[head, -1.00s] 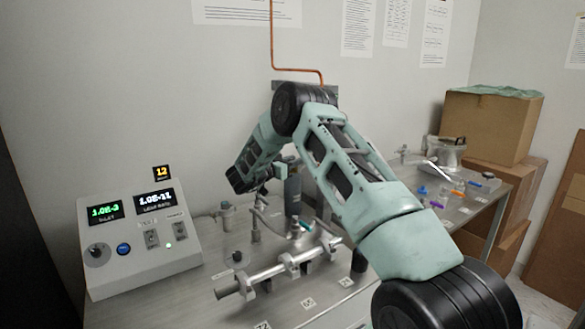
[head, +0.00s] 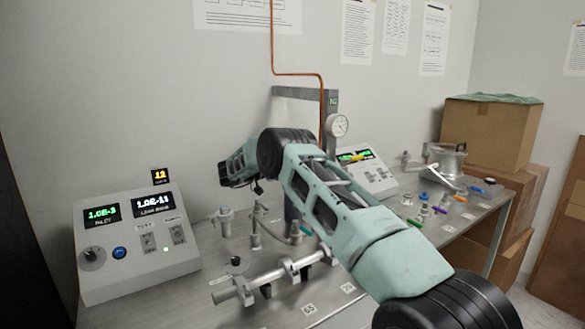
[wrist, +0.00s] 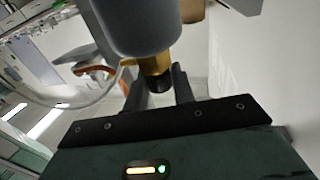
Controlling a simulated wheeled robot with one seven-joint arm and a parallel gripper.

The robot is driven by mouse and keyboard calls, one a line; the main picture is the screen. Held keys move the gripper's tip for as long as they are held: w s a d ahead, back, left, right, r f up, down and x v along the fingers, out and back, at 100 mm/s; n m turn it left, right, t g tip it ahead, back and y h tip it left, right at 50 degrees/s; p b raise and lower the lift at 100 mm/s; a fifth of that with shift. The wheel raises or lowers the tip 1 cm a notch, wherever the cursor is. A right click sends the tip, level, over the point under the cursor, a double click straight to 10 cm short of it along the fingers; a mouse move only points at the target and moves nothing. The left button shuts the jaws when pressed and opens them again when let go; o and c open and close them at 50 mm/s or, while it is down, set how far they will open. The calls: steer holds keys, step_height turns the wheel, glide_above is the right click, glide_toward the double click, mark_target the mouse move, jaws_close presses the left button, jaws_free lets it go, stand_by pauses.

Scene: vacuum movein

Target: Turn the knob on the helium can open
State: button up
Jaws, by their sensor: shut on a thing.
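In the wrist view a grey rounded can (wrist: 140,25) fills the top middle, with a brass neck (wrist: 154,64) below it. A small dark knob (wrist: 157,86) sits at the end of the neck. My gripper (wrist: 160,90) has its two dark fingers on either side of this knob and is shut on it. The fingers hide part of the knob, and how far it is turned cannot be read. In the head view my arm hides the fingertips and the knob.
A control box (head: 135,245) with lit displays stands at the left of the bench. A metal pipe assembly (head: 270,278) lies at the front. A gauge (head: 337,125) and a second panel (head: 365,172) stand behind my arm. Cardboard boxes (head: 490,135) are at the right.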

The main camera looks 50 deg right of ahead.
steer(key=o, duration=1)
steer(key=shift+c, duration=0.2)
steer(key=b+v, duration=0.2)
steer(key=v, duration=1)
steer(key=shift+b, duration=0.4)
